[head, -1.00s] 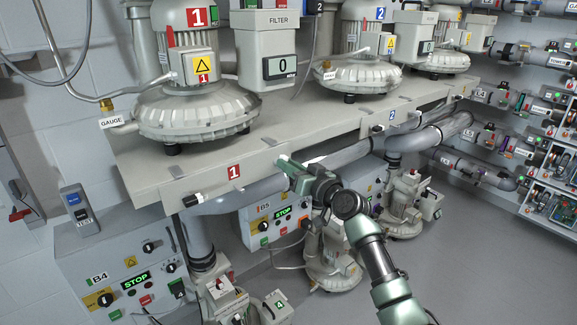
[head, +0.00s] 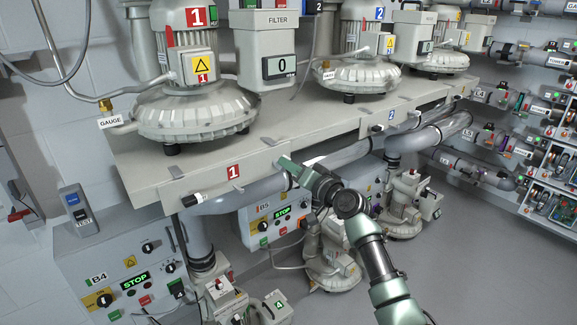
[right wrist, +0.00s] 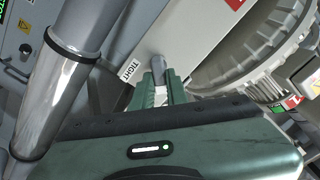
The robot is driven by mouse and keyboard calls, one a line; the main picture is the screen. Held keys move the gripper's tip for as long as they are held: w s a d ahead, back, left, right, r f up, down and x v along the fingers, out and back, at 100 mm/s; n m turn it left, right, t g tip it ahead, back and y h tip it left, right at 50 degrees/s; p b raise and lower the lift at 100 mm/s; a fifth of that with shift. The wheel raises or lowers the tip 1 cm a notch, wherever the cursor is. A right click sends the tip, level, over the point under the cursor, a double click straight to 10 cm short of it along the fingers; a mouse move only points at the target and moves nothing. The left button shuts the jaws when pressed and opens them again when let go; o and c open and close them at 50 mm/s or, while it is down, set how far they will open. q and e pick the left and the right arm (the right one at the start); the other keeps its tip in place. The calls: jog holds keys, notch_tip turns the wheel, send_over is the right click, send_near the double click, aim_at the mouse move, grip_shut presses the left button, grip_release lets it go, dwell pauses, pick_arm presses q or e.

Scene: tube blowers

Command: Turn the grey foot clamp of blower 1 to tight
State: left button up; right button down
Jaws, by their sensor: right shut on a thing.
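Blower 1 (head: 195,100) stands on the beige shelf (head: 145,170) at the left, above the red number 1 plate (head: 234,172). My right gripper (head: 284,162) is at the shelf's front edge, right of that plate. The right wrist view shows its green fingers (right wrist: 161,85) shut on a short grey lever, the foot clamp (right wrist: 158,65), beside a white TIGHT label (right wrist: 131,70). The grip hides the lever's lower end, and the lever's exact angle is hard to tell. My left gripper is out of view.
A grey pipe (head: 240,198) runs below the shelf edge, close to the right gripper. Control box B5 (head: 270,215) and smaller pumps stand beneath. Grey floor is open at the right.

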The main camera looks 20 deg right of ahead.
jog(key=shift+d+f+m+p, duration=0.15)
jog(key=shift+m+p, duration=0.2)
jog(key=shift+m, duration=1.25)
jog(key=shift+f+m+p, duration=0.2)
jog(key=shift+m+p, duration=0.2)
jog(key=shift+m, duration=1.2)
jog(key=shift+d+f+m+p, duration=0.15)
jog(key=shift+m+p, duration=0.2)
jog(key=shift+m, duration=1.25)
jog(key=shift+a, duration=0.1)
jog(key=c, duration=1.4)
grip_release()
jog(key=b+v, duration=0.1)
jog(key=v, duration=0.6)
jog(key=shift+s, duration=0.3)
